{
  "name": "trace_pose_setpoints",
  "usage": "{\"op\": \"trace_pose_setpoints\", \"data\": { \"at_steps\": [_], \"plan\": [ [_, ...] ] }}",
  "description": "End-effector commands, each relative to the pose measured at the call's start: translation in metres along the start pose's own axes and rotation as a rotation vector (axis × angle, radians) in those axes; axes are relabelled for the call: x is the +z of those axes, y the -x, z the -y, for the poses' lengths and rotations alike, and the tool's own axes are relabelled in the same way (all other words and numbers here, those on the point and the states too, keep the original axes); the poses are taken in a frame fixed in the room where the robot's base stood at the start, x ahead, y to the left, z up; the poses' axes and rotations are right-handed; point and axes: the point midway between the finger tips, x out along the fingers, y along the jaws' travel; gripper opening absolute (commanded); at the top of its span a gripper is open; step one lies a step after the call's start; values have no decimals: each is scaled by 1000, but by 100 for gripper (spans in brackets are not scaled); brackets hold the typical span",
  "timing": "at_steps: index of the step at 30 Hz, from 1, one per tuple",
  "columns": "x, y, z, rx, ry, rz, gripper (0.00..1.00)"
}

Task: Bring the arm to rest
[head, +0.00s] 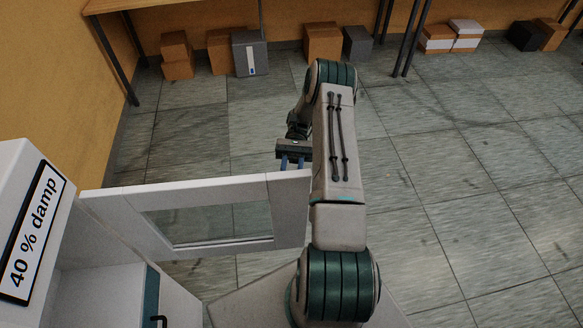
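My arm (336,150) reaches forward from the bottom of the head view, then bends down at its far joint. My gripper (292,163) hangs to the left of the arm, just beyond the top edge of an open white door (290,200).
The door has a window and swings out from a white cabinet (100,295) marked "40 % damp" (35,232). A dark handle (158,321) shows low on it. Boxes (322,42) line the far wall under a table (130,4). Tiled floor (470,190) on the right is clear.

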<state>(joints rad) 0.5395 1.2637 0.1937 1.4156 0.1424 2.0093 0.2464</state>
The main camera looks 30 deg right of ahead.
Motion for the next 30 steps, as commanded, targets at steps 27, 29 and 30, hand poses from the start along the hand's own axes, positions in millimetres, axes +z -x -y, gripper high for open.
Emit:
{"op": "trace_pose_setpoints", "data": {
  "at_steps": [27, 29, 30],
  "plan": [
    [63, -8, 22, 93, 12, -284, 30],
    [76, -12, 26, 112, 20, -348, 30],
    [84, -15, 28, 125, 25, -391, 30]
  ]
}}
